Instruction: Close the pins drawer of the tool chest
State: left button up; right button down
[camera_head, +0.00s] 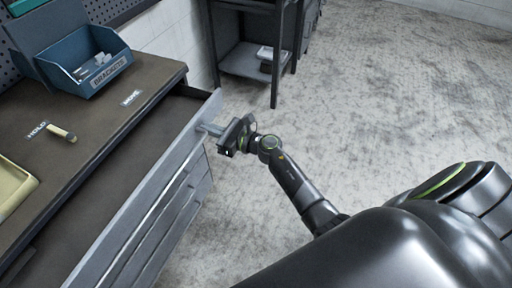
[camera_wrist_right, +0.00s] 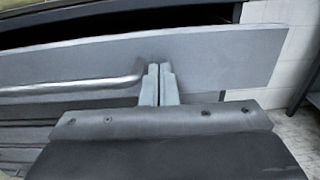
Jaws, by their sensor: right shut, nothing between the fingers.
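The tool chest's top drawer is pulled out, with its grey front panel (camera_head: 150,190) standing away from the chest. No label shows on the front, so I cannot tell by reading that it is the pins drawer. My right gripper (camera_head: 208,129) is shut and empty, with its fingertips at the outer face of the panel near its far end. In the right wrist view the shut fingers (camera_wrist_right: 158,72) point at the same panel (camera_wrist_right: 215,62), beside the end of its bar handle (camera_wrist_right: 75,88). Whether they touch is unclear. My left gripper is not in view.
The chest top (camera_head: 100,125) holds a blue bin (camera_head: 85,68) labelled BRACKETS, a small yellow-ended item (camera_head: 61,133) by a HOLD label and a yellowish tray (camera_head: 12,190). A dark shelf stand (camera_head: 245,62) stands behind. The floor at right is clear.

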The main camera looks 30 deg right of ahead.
aim_at(173, 122)
jog(key=b+x, duration=0.4)
jog(key=x, duration=0.9)
jog(key=shift+s+b, duration=0.1)
jog(key=shift+b, duration=0.3)
jog(key=shift+w+a, duration=0.35)
jog(key=shift+w, duration=0.1)
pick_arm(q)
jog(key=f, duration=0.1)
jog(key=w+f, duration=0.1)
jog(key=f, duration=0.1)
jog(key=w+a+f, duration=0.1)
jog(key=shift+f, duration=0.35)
pick_arm(e)
jog(key=shift+r, duration=0.3)
jog(key=shift+r, duration=0.1)
jog(key=shift+d, duration=0.1)
